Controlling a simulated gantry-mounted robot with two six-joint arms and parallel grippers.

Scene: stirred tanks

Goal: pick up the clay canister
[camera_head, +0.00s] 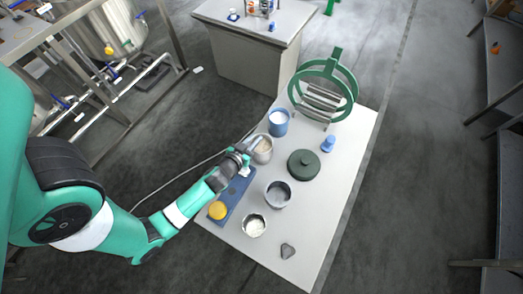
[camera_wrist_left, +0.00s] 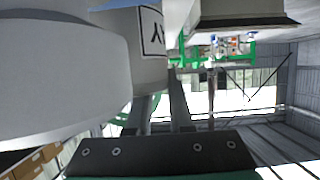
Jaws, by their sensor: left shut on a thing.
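The clay canister (camera_head: 264,156) is a pale grey open tub with beige contents, at the left side of the white table. My left gripper (camera_head: 252,146) reaches it from the left and is shut on its wall. In the left wrist view the canister (camera_wrist_left: 152,70) is very close, with part of a black-lettered label showing, and the dark gripper fingers (camera_wrist_left: 165,112) meet it from below. Whether the canister is off the table I cannot tell. My right gripper is not in view.
A blue canister (camera_head: 278,129) stands close behind. A dark green lid (camera_head: 303,165), grey canister (camera_head: 278,201), small tub (camera_head: 254,226), grey stone (camera_head: 287,251), blue object (camera_head: 328,145) and green rack (camera_head: 346,76) share the table (camera_head: 334,200). An orange-yellow knob (camera_head: 217,210) sits on a blue mat (camera_head: 238,190).

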